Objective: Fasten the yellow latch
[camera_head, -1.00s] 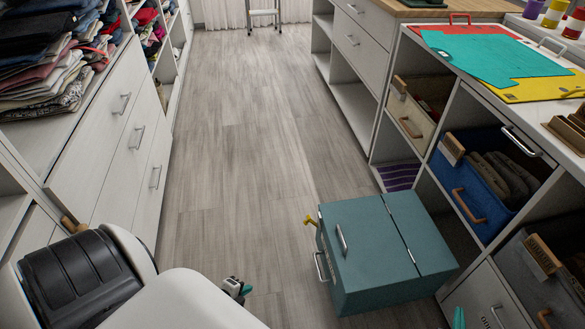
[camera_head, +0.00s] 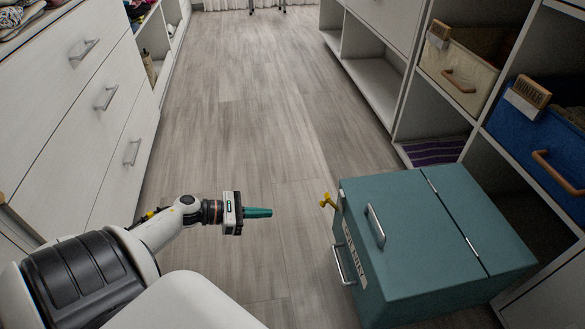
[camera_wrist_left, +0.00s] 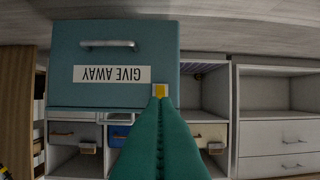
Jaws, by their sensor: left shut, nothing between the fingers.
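The yellow latch (camera_head: 327,201) sticks out from the upper far corner of the teal lidded box (camera_head: 420,277). In the left wrist view, which is upside down, the latch (camera_wrist_left: 160,90) shows just beyond the fingertips, near the box's front edge. My left gripper (camera_head: 270,212) has its teal fingers shut and empty. It points right toward the box, with a gap of floor between it and the latch in the head view. In the wrist view the shut fingers (camera_wrist_left: 159,105) line up with the latch, hiding part of the box's edge. My right gripper is out of view.
The box has a lid handle (camera_head: 376,226), a front handle (camera_head: 344,267) and a "GIVE AWAY" label (camera_wrist_left: 112,74). Cubby shelving with a blue bin (camera_head: 545,135) stands right, close behind the box. White drawers (camera_head: 105,100) stand left. The floor (camera_head: 240,110) between is clear.

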